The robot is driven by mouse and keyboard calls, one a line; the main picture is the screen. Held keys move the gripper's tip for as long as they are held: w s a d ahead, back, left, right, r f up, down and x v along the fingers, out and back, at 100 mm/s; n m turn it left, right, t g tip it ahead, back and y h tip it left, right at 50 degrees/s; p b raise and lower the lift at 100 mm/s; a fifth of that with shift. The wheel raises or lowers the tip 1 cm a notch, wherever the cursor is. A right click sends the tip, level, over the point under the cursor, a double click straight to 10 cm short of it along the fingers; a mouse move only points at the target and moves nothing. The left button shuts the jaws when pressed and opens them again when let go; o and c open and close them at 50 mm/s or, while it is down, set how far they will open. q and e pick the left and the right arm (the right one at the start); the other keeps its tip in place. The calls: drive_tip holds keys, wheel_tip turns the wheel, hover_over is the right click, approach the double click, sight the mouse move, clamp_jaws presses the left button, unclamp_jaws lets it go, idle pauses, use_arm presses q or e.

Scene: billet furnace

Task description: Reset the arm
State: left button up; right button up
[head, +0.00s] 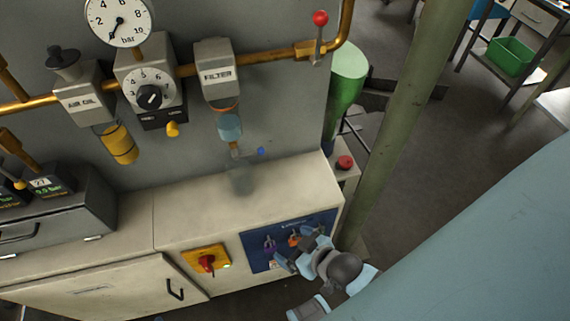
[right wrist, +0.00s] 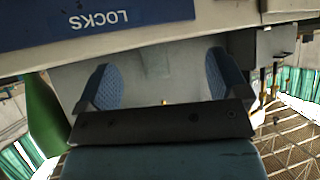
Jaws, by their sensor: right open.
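My right gripper (head: 299,251) is at the lower right of the head view, in front of the blue lock panel (head: 255,250) on the cream cabinet. In the right wrist view its two blue-padded fingers (right wrist: 160,82) stand wide apart with nothing between them. A pale grey surface shows beyond them. A purple lock (head: 269,243) and an orange lock (head: 294,240) hang on the panel close to the gripper. I cannot tell whether the gripper touches the panel. My left gripper is not in view.
The cream cabinet (head: 225,210) has a red switch on a yellow plate (head: 207,261). A red button (head: 344,162), a green cylinder (head: 345,95) and a green post (head: 400,120) stand to its right. The panel's LOCKS label (right wrist: 125,17) shows in the right wrist view.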

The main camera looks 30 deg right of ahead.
wheel_tip(320, 180, up, 10)
drive_tip(key=p, duration=1.1)
drive_tip(key=shift+s+d, duration=0.2)
drive_tip(key=shift+d, duration=0.15)
drive_tip(key=shift+w+r, duration=0.1)
drive_tip(key=shift+r, duration=0.3)
